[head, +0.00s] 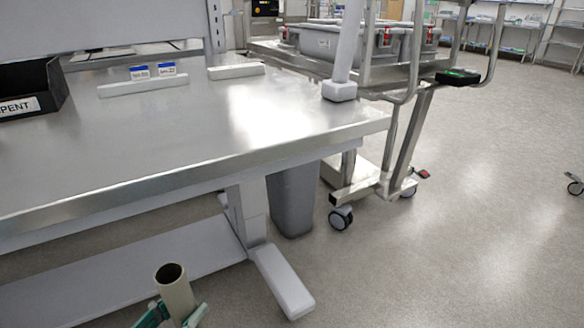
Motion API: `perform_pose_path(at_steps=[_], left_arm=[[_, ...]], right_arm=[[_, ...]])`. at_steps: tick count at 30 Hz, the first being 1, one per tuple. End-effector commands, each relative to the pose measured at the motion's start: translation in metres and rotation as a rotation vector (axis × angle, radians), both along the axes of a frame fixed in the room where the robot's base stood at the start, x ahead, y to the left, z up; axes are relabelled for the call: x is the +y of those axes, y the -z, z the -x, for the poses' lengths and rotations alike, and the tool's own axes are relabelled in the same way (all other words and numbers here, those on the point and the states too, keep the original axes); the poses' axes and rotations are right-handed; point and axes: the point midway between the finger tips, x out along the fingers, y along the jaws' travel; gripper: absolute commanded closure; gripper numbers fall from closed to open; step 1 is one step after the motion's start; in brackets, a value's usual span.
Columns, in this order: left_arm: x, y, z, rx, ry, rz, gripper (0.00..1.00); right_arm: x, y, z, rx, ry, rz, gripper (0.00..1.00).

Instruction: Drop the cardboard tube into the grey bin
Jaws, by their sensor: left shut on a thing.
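The cardboard tube (175,292) is a beige open-ended cylinder, near upright and slightly tilted, at the bottom of the head view. My left gripper (172,315) has green fingers on both sides of the tube and is shut on it; the tube's lower end is out of frame. The grey bin (293,200) stands on the floor beneath the table's right end, behind the table leg. The tabletop hides its rim and opening. The bin is ahead and to the right of the tube, well apart from it. My right gripper is not in view.
The steel table (190,150) overhangs the bin. Its leg and foot (282,283) stand between tube and bin. A wheeled cart (385,180) stands right behind the bin. The floor (450,240) at right is clear.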

Motion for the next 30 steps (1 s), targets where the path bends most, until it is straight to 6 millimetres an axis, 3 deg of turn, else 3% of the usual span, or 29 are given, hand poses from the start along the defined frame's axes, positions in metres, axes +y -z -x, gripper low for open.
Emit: perform_pose_path(at_steps=[5, 9, 16, 30], left_arm=[[-0.009, -0.003, -0.01, -0.004, 0.016, 0.007, 0.84], [-0.046, -0.016, -0.019, -0.01, 0.147, 0.008, 0.84], [-0.102, -0.051, -0.003, -0.008, 0.417, 0.001, 0.84], [-0.108, -0.059, 0.001, -0.001, 0.452, 0.0, 0.84]], right_arm=[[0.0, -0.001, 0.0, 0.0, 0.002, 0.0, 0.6], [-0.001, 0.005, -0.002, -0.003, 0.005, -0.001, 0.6], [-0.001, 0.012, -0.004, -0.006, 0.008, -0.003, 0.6], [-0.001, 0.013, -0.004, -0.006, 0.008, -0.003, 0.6]])
